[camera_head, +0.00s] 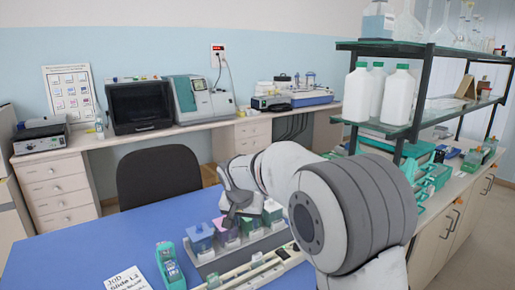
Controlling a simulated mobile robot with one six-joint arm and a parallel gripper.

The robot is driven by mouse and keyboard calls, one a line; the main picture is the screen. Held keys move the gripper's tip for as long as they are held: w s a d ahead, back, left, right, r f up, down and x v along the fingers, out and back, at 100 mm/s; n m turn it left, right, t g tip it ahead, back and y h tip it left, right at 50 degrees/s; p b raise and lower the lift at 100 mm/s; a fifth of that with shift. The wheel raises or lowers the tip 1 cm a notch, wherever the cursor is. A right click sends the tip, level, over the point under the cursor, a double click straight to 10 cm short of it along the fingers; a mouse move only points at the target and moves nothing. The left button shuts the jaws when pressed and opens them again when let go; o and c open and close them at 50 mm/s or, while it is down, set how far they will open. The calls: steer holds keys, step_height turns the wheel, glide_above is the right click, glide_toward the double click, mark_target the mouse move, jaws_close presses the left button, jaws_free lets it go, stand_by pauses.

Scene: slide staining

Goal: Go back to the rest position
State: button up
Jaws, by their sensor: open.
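My arm comes in from the lower right of the head view and reaches over the blue table (100,245). My gripper (232,218) is at its end, open, over the row of staining jars. I cannot make out anything between its fingers. A blue jar (200,238) stands to its left, and a pink-purple jar (226,232) is just below it, partly covered. A green jar (272,212) shows to its right. The jars stand on a grey tray (208,268). My arm hides part of the row's right side.
A green and white slide holder (170,266) and a printed card (127,279) lie at the front. A pale rack (250,272) lies before the tray. A shelf (385,128) with white bottles (397,95) rises on the right. A dark chair (158,175) stands behind. The table's left is clear.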

steer(key=s+d+r+n+g, duration=0.1)
steer(key=s+d+r, duration=0.1)
steer(key=s+d, duration=0.55)
steer(key=s+d+r, duration=0.2)
steer(key=s+d, duration=0.5)
steer(key=s, duration=0.2)
steer(key=s+d+f, duration=0.2)
steer(key=s, duration=0.5)
steer(key=s+d+f+n, duration=0.1)
steer(key=s+d+f, duration=0.1)
steer(key=s, duration=0.6)
steer(key=shift+d+f+g+y, duration=0.15)
steer(key=shift+g+y, duration=0.15)
steer(key=shift+y, duration=0.1)
steer(key=shift+w, duration=0.1)
